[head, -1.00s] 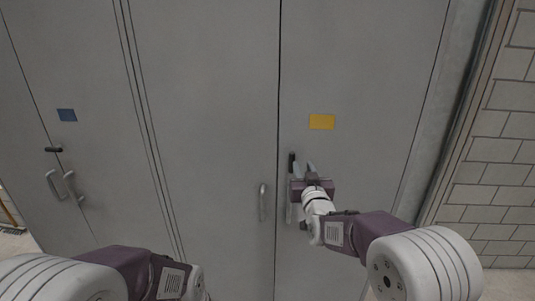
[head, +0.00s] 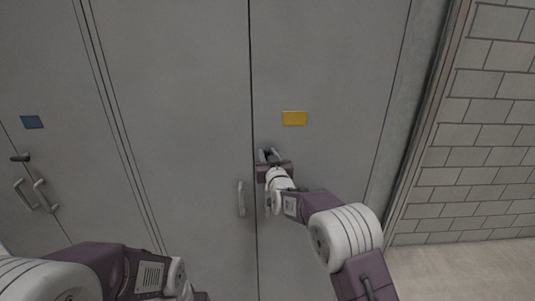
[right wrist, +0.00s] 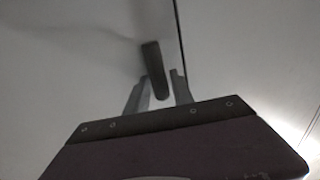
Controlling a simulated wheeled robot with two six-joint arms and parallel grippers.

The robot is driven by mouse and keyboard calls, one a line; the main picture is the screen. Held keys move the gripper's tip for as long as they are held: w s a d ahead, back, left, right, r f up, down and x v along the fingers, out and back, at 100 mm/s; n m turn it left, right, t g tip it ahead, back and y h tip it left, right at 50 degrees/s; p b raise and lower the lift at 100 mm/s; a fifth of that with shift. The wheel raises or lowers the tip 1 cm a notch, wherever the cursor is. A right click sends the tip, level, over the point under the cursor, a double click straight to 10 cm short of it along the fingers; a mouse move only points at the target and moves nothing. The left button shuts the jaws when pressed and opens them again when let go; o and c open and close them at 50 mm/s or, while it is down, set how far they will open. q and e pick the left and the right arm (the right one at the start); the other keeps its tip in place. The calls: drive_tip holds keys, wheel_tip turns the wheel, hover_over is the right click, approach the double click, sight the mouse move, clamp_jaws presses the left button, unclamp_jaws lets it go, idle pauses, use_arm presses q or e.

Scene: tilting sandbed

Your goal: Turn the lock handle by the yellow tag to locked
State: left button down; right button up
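The yellow tag (head: 294,118) is on the right-hand grey door. The dark lock handle (right wrist: 153,62) below it hangs roughly upright, slightly tilted, in the right wrist view. In the head view it is mostly hidden by my right gripper (head: 268,155). The fingers of my right gripper (right wrist: 160,78) are apart, one on each side of the handle's lower end. There is a gap at the right finger; I cannot tell whether the left one touches. My left arm (head: 120,272) shows at the lower left, but its fingers are not visible.
A pale pull handle (head: 241,198) is on the door left of the seam. Farther left are a blue tag (head: 31,122), a dark lock handle (head: 20,157) lying nearly level and two pale pulls. A block wall (head: 475,150) stands at the right, with clear floor below.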

clamp_jaws()
